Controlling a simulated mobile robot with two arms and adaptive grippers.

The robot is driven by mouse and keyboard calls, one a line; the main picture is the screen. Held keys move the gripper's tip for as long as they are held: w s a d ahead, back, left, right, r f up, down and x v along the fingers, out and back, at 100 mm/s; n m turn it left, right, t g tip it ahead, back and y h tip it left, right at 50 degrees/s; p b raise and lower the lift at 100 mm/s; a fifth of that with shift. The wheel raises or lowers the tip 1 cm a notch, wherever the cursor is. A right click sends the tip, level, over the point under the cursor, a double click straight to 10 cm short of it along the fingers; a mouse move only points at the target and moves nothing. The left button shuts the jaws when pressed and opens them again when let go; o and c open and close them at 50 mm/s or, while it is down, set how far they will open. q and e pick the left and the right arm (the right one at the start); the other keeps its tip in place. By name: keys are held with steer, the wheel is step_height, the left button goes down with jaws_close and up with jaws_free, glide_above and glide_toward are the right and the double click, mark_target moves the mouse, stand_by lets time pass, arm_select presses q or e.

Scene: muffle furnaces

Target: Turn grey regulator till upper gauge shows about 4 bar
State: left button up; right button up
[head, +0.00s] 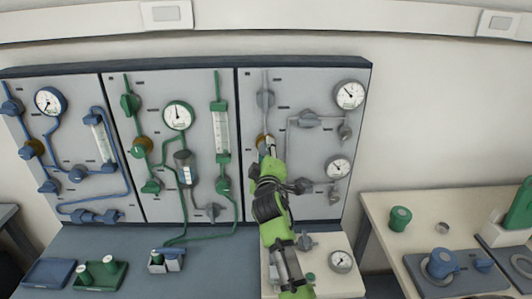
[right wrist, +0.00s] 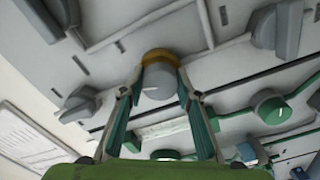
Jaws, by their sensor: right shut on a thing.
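The grey regulator (right wrist: 158,82) is a round grey knob with a brass collar on the grey right-hand panel (head: 300,85). My right gripper (right wrist: 161,76) is shut on it, with a finger on each side of the knob. In the head view my right gripper (head: 268,150) covers most of the regulator, and a bit of brass shows. The upper gauge (head: 349,95) is a white dial at the panel's top right. Its needle slants to the upper left; the numbers are too small to read. My left gripper is not in view.
A lower gauge (head: 340,167) and grey valves (head: 308,119) sit right of my gripper. The green panel (head: 200,90) with its pipes is to the left.

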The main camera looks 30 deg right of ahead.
steer(key=shift+f, duration=0.1)
stand_by(0.4)
steer(key=o, duration=1.1)
steer(key=v, duration=1.2)
steer(key=shift+f, duration=0.1)
